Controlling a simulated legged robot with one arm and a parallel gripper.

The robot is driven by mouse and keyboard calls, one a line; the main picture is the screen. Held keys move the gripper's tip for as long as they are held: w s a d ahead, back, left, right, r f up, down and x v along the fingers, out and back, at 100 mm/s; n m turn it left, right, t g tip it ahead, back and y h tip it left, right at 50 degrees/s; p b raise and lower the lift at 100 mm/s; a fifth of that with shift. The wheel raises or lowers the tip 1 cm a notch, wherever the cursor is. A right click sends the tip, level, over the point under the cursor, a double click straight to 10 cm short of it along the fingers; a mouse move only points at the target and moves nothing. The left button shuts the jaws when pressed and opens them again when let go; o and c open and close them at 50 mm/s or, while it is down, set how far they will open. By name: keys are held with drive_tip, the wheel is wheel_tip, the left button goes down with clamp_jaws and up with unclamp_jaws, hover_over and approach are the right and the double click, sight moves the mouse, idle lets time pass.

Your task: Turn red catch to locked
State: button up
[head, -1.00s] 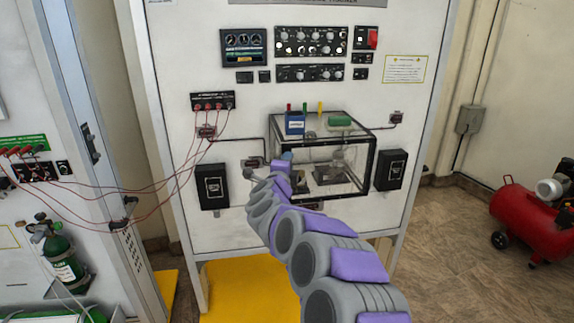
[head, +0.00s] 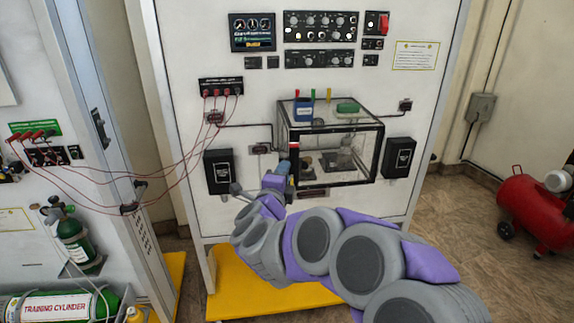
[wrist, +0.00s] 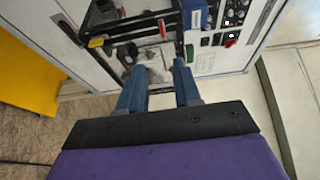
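The clear, black-framed box (head: 333,126) is mounted on the white panel. In the wrist view, a small red piece (wrist: 162,28) shows on the box's frame. My gripper (head: 284,166) is at the box's lower left front corner in the head view. In the wrist view, the blue fingers of my gripper (wrist: 158,68) are apart with nothing visible held between them; they point towards the box.
Black boxes flank the clear box at left (head: 218,172) and right (head: 397,158). Red cables (head: 172,177) hang on the left. A yellow platform (head: 262,285) lies below the panel. A red compressor tank (head: 535,208) stands on the right, with open floor before it.

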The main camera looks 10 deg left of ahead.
drive_tip(key=shift+s+a, duration=0.15)
drive_tip(key=shift+s, duration=1.45)
drive_tip(key=s+n+g+y, duration=0.7)
drive_tip(key=s+n+y, duration=0.2)
drive_tip(key=s+n, duration=0.4)
drive_tip(key=s+d+f+n+g+h, duration=0.2)
drive_tip(key=s+d+f+g, duration=0.1)
drive_tip(key=s+d, duration=0.5)
drive_tip(key=s+d+f+n+g+h, duration=0.2)
drive_tip(key=s+d+f+g, duration=0.2)
drive_tip(key=s+d, duration=0.4)
drive_tip(key=s+d+f+n+g+h, duration=0.2)
drive_tip(key=s+d, duration=0.6)
drive_tip(key=s, duration=0.8)
wheel_tip(320, 180, down, 2)
drive_tip(key=g+h, duration=0.1)
drive_tip(key=g, duration=0.2)
drive_tip(key=shift+d+f+g, duration=0.15)
drive_tip(key=shift+g, duration=0.15)
